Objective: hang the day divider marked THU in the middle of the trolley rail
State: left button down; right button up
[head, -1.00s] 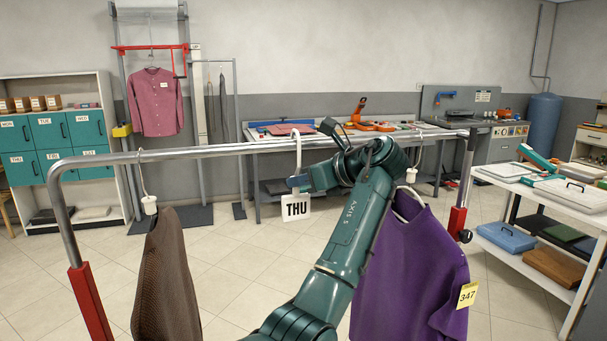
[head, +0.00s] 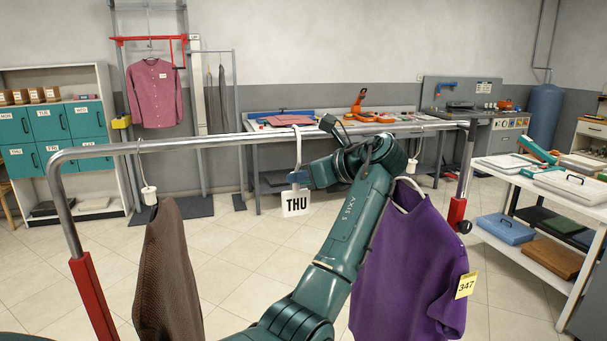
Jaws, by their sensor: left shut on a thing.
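The THU day divider (head: 296,203) is a white tag with a white hook (head: 298,148) rising from it. It hangs upright near the middle of the trolley rail (head: 230,140). The hook's curved top is at the rail and seems to pass over it; I cannot tell whether it rests on the metal. My left gripper (head: 299,179) is shut on the divider just above the tag, below the rail. My right gripper is not in view.
A brown garment (head: 170,275) hangs on the rail at left. A purple sweater (head: 415,265) with a yellow 347 tag hangs at right, partly behind my left arm. The rail between their hangers is otherwise clear. A white shelf table (head: 545,185) stands at right.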

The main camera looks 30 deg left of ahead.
pick_arm(q)
jog(key=c, duration=1.2)
grip_release()
jog(key=b+v, duration=0.2)
jog(key=v, duration=1.1)
jog(key=shift+s+d, duration=0.1)
jog(key=shift+s, duration=0.05)
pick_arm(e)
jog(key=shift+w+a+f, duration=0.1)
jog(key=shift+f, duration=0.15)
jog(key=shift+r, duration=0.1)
